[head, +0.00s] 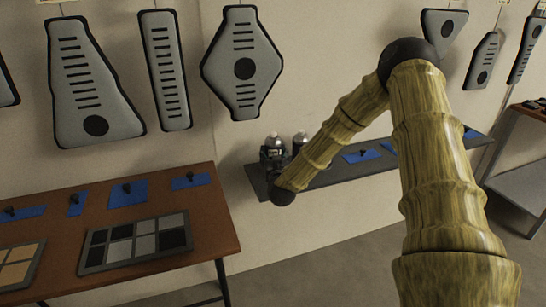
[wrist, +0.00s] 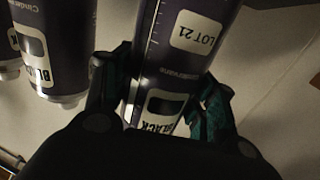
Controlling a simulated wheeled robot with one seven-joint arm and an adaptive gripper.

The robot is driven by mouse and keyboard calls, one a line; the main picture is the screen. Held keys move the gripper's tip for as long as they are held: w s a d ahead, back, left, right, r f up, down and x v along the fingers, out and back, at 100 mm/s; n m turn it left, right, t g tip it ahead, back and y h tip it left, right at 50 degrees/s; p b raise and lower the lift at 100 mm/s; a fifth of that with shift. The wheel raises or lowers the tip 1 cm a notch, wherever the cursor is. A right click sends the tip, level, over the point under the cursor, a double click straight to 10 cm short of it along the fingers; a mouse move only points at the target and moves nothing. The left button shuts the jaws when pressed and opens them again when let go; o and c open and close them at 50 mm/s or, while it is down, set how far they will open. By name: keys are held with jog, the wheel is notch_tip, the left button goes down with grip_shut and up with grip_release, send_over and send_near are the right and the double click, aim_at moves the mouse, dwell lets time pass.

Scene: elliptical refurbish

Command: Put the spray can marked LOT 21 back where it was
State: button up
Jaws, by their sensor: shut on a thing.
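The spray can marked LOT 21 (wrist: 195,30) is dark with a white LOT 21 sticker and a BLACK label. It sits between the fingers of my gripper (wrist: 160,100), which is shut on it in the wrist view. In the head view my gripper (head: 274,160) is at the left end of the grey wall shelf (head: 330,172), with the silver top of a can (head: 274,141) showing above it. I cannot tell whether the held can touches the shelf.
Another can (wrist: 52,45) with a BLACK label stands close beside the held one, and part of a further can (wrist: 8,45) shows at the left edge. Blue mats (head: 362,156) lie along the shelf to the right. A wooden table (head: 205,225) with a swatch board (head: 135,242) stands at left.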

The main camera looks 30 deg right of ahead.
jog(key=shift+f, duration=0.35)
jog(key=shift+f, duration=0.1)
jog(key=o, duration=1.4)
